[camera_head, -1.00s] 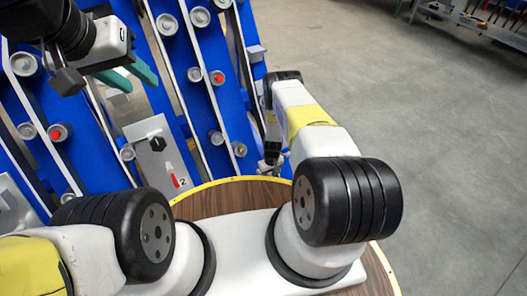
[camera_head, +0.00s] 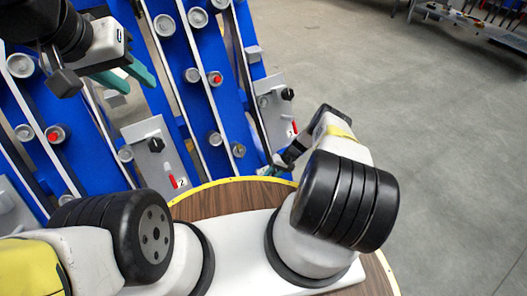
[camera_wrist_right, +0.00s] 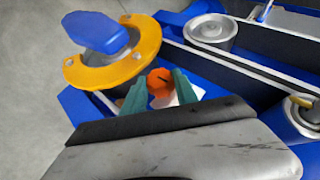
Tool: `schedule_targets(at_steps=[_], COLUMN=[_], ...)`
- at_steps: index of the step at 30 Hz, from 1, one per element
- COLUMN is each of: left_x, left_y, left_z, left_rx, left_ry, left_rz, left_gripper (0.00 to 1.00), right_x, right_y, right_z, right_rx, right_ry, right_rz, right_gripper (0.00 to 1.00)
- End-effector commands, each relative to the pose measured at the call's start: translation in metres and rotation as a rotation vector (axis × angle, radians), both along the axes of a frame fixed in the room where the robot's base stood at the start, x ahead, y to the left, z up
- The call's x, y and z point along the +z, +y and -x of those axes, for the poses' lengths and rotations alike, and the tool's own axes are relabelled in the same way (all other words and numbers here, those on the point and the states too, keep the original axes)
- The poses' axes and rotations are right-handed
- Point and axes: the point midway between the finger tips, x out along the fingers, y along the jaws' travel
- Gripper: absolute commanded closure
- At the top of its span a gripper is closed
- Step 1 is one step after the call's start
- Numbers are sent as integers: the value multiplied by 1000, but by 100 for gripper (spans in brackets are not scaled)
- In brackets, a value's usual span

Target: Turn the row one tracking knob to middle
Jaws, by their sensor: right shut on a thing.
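An orange round knob (camera_wrist_right: 160,82) with a dark mark shows in the right wrist view. The two green fingers of my right gripper (camera_wrist_right: 160,91) are closed on its sides. In the head view my right gripper (camera_head: 272,163) is small and low beside the blue frame, and the knob cannot be made out there. My left gripper (camera_head: 132,78) is at the upper left of the head view. Its green fingers are apart, with nothing between them. Which row the orange knob belongs to cannot be read.
A grey plate marked 2 (camera_head: 161,168) carries a black knob (camera_head: 155,145); another grey plate (camera_head: 270,112) carries a black knob (camera_head: 287,94). In the right wrist view, a yellow ring (camera_wrist_right: 146,48) with a blue top (camera_wrist_right: 97,33) sits close to my fingers. Open floor (camera_head: 400,110) lies right.

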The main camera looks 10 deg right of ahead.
Motion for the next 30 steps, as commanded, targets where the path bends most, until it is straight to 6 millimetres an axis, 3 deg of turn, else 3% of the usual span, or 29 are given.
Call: schedule_targets(at_steps=[17, 18, 21, 30], left_x=[0, 0, 0, 0], left_y=[0, 0, 0, 0], left_z=[0, 0, 0, 0], left_rx=[0, 0, 0, 0], left_ry=[0, 0, 0, 0], left_rz=[0, 0, 0, 0], left_gripper=[64, 64, 64, 64], right_x=[-1, -1, -1, 0], right_y=[-1, -1, -1, -1], right_z=[0, 0, 0, 0], right_rx=[-22, -22, -21, -21], right_ry=[12, 12, 12, 12], right_rz=[-32, -32, -32, -32], right_gripper=[100, 63, 43, 43])
